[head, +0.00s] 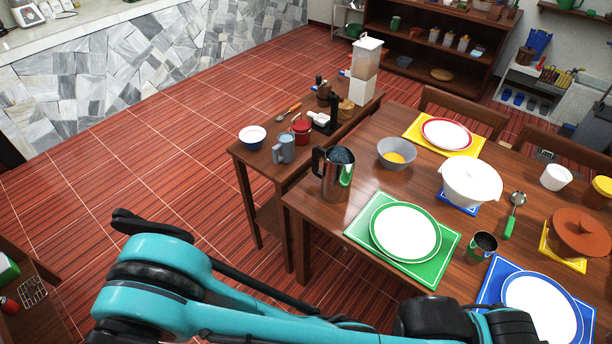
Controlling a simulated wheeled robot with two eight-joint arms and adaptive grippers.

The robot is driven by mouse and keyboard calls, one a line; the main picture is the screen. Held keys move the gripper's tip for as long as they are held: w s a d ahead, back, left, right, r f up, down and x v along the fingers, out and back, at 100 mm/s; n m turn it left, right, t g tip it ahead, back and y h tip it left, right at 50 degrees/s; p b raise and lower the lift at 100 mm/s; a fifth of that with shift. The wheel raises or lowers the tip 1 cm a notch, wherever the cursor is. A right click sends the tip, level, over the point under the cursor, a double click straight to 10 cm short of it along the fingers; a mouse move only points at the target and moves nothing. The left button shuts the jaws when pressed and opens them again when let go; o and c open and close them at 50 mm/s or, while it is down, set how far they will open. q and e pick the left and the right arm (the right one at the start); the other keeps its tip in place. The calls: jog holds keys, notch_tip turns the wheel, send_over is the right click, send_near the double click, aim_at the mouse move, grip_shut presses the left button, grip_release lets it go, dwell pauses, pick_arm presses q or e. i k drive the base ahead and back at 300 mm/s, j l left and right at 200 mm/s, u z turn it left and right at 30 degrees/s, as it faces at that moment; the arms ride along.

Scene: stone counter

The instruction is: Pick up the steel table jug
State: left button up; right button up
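The steel table jug (338,180) stands upright near the left corner of the wooden dining table. It is shiny, with a black handle on its left side and a dark top. One of my teal and black arms crosses the bottom of the head view, in front of and below the table's near edge. No gripper fingers can be made out on it, and nothing of mine touches the jug.
A grey bowl (396,153) stands right of the jug, and a green-rimmed plate (405,232) lies on a green mat (437,262) in front. Tiled floor is free further left.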

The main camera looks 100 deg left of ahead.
aim_at(335, 177)
jog(key=k+l+u, duration=0.1)
jog(key=u, duration=2.75)
jog(key=j+z, duration=0.1)
jog(key=z, duration=2.1)
jog(key=u, duration=2.2)
jog(key=i+l+z, duration=0.4)
jog(key=i+l, duration=0.35)
jog(key=i, duration=0.1)
